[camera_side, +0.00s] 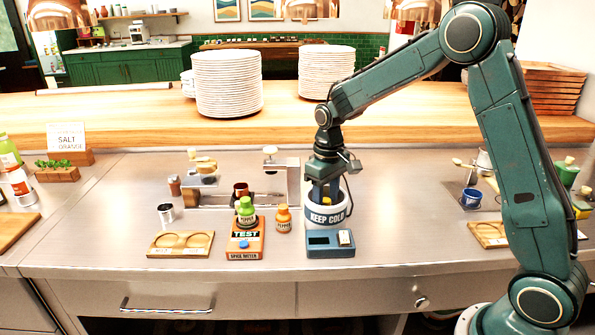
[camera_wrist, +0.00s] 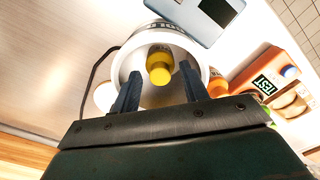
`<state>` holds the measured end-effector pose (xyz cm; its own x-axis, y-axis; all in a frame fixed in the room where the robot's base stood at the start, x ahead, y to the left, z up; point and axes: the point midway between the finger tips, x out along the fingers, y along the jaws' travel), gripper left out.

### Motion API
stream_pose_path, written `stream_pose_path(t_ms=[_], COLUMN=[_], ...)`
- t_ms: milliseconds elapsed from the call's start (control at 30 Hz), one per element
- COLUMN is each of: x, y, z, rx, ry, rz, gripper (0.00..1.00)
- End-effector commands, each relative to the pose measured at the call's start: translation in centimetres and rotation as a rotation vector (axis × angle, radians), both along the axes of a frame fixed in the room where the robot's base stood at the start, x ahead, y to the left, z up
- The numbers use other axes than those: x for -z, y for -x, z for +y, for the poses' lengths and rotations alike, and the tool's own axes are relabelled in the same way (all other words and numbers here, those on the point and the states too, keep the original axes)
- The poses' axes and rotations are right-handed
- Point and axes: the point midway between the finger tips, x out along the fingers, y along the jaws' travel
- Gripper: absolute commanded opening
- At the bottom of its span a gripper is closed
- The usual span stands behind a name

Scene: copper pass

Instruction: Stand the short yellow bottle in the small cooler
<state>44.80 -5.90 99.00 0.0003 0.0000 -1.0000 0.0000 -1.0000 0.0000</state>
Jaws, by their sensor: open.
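The small cooler (camera_side: 322,217) is a white round tub marked "KEEP COLD", standing on the steel counter. The short yellow bottle (camera_wrist: 159,66) shows in the wrist view inside the cooler's rim (camera_wrist: 203,58), cap toward the camera; it looks upright. My gripper (camera_side: 325,190) points down into the cooler's mouth. In the wrist view its two dark fingers (camera_wrist: 159,73) are apart, one on each side of the bottle, with visible gaps between them and it.
A blue-grey device (camera_side: 331,244) stands right in front of the cooler. An orange spice meter (camera_side: 245,244) with a green bottle (camera_side: 246,209) on it and an orange bottle (camera_side: 284,219) stand to its left. A metal stand (camera_side: 292,180) is behind.

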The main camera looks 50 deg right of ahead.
Motion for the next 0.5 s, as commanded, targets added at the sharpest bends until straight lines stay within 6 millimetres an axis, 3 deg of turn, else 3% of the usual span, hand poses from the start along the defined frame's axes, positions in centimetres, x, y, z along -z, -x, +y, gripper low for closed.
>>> stream_pose_path(t_ms=[200,500], x=[-3.8,-7.1], y=[-0.1,0.0], z=[0.0,0.0], rx=[0.000,0.000], ry=[0.001,0.000], rz=[-0.004,-0.002], gripper=[0.44,0.44])
